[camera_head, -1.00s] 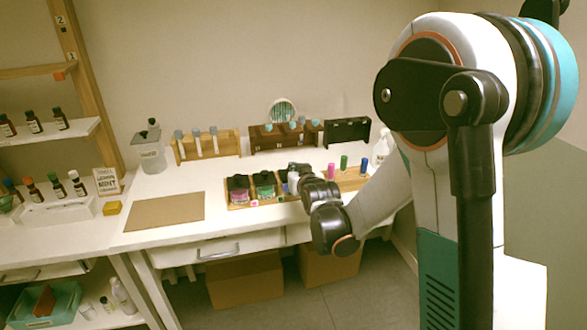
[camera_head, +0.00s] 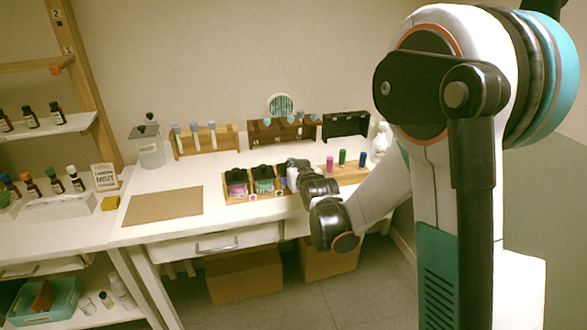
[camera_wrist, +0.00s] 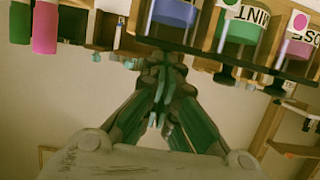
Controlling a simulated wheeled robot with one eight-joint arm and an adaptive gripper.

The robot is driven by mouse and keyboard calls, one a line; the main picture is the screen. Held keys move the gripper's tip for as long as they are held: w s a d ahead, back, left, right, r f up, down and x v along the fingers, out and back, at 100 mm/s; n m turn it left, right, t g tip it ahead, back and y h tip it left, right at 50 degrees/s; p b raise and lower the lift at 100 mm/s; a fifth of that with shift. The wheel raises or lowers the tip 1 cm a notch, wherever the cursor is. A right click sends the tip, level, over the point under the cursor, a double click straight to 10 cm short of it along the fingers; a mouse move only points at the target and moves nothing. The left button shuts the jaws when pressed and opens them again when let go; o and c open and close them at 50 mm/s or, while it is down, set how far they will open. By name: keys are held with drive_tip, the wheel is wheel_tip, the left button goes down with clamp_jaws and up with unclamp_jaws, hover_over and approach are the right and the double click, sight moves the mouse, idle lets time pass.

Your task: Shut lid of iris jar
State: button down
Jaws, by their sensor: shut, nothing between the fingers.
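In the wrist view, a jar with blue-purple contents (camera_wrist: 175,12) stands beside a green jar marked MINT (camera_wrist: 240,28) and a pink jar (camera_wrist: 296,48) whose label is partly cut off. No iris label is readable; the blue-purple jar's place in the row fits the jar mostly hidden by my arm in the head view. Its lid cannot be made out. My gripper (camera_wrist: 163,65) is shut and empty, its fingertips close to the row's wooden tray edge below the blue-purple jar. In the head view my gripper (camera_head: 291,164) is at the right end of the jar row.
The pink (camera_head: 237,188) and green (camera_head: 264,185) jars stand left of my gripper with dark lid-like pieces above them. A wooden rack (camera_head: 350,175) with pink, green and blue bottles is close on the right. Tube racks stand behind. A brown mat (camera_head: 163,206) lies left.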

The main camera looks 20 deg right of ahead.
drive_tip(key=s+p, duration=0.1)
drive_tip(key=s, duration=0.1)
drive_tip(key=s+f+p, duration=0.1)
drive_tip(key=s, duration=0.1)
drive_tip(key=s+f+p, duration=0.1)
drive_tip(key=s, duration=0.1)
drive_tip(key=shift+s, duration=0.3)
drive_tip(key=s+r+g, duration=0.4)
drive_tip(key=s+r, duration=0.4)
drive_tip(key=s, duration=0.4)
drive_tip(key=s+r+g, duration=0.2)
drive_tip(key=s+g, duration=0.1)
drive_tip(key=s, duration=1.7)
drive_tip(key=shift+s+a+g, duration=0.3)
drive_tip(key=shift+s+a, duration=0.1)
drive_tip(key=shift+a, duration=0.05)
